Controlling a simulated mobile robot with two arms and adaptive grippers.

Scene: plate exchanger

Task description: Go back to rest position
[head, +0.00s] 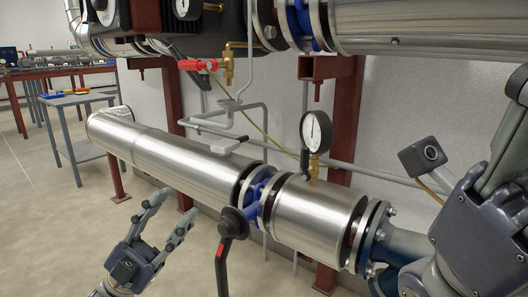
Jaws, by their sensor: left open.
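My left gripper (170,209) is at the lower left, its two fingers spread and pointing up, with nothing between them. It is in front of and below the long silver pipe (165,150), apart from it in the picture. To its right a black valve lever (223,262) with a red mark hangs down from the blue valve (262,192) between the pipe flanges. Dark grey parts of my right arm fill the right edge. The fingers of my right gripper do not show.
A pressure gauge (315,131) stands on the silver pipe near my right arm. A red-handled valve (197,65) is above, with thin grey pipes below it. Red-brown posts (343,120) support the pipework. A small table (76,100) stands back left. The floor at left is clear.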

